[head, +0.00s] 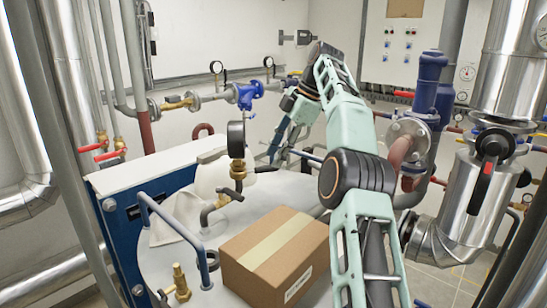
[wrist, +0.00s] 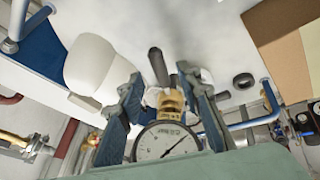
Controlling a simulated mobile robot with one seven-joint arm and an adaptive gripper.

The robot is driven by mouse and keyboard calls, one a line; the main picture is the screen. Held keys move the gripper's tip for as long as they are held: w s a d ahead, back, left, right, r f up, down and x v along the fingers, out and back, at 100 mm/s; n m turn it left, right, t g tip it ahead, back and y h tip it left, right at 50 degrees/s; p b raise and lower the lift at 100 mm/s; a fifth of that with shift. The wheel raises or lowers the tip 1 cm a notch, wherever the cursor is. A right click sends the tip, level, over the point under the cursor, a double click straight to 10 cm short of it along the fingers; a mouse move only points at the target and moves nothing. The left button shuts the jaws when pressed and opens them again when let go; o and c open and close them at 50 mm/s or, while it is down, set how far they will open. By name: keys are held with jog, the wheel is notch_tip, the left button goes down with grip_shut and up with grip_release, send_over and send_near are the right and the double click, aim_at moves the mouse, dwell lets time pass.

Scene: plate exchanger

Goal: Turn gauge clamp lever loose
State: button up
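The gauge (head: 236,138) stands upright on a brass fitting (head: 238,170) on the pale tank top, left of my gripper in the head view. Its black lever (head: 266,169) sticks out to the right, towards my gripper (head: 278,152). In the wrist view the white gauge dial (wrist: 165,143) is low in the middle, with the brass clamp (wrist: 171,102) above it. The dark lever (wrist: 158,66) shows between the two fingertips of my gripper (wrist: 160,76). The fingers are open and apart. I cannot tell whether either one touches the lever.
A cardboard box (head: 275,255) sits on the tank in front of the gauge. A blue handrail (head: 172,222), a bent pipe with a valve (head: 219,205) and a brass fitting (head: 181,283) stand nearby. A black ring (wrist: 243,80) lies on the tank. Pipes and a blue valve (head: 246,94) line the back.

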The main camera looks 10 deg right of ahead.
jog(key=s+d, duration=0.4)
jog(key=d, duration=0.7)
jog(key=shift+s, duration=0.15)
